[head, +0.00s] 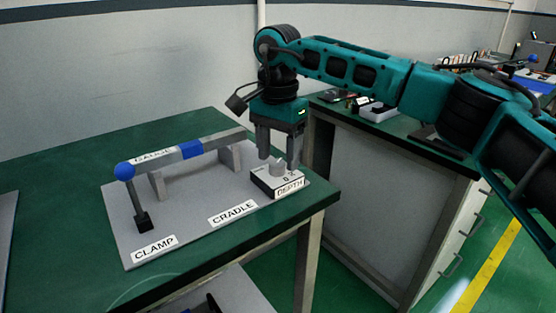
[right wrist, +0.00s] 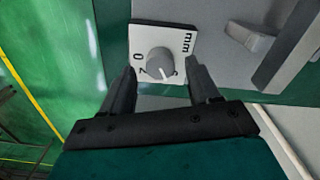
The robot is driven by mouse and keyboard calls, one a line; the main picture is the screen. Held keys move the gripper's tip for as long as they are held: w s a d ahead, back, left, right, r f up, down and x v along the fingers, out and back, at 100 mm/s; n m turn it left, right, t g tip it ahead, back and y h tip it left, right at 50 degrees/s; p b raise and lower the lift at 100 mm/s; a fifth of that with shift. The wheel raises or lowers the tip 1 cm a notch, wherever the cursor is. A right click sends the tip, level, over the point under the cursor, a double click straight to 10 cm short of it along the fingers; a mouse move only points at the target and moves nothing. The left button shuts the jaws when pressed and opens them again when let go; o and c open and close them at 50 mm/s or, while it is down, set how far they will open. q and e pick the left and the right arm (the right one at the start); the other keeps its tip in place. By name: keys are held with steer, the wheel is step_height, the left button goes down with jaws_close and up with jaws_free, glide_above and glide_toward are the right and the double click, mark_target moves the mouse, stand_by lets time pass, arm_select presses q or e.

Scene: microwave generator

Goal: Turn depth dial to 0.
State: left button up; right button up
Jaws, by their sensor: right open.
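The depth dial (head: 278,166) is a small grey knob on a black box with a white top face, labelled DEPTH (head: 290,186), at the right end of the grey board. In the right wrist view the knob (right wrist: 160,63) shows from above, with a 0 mark, "mm" and other partly hidden marks around it. Its pointer line faces the lower edge of the plate, away from the 0. My right gripper (head: 278,162) is open, pointing down, with one finger on each side of the knob. I cannot tell whether the fingers touch it. My left gripper is not in view.
The grey board (head: 190,215) on the green table (head: 60,180) also carries a gauge bar (head: 175,155) with blue parts, and CLAMP (head: 154,248) and CRADLE (head: 233,213) labels. A second bench (head: 400,135) with small items stands to the right.

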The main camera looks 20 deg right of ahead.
steer(key=shift+f, duration=0.7)
steer(key=shift+c, duration=0.3)
steer(key=c, duration=1)
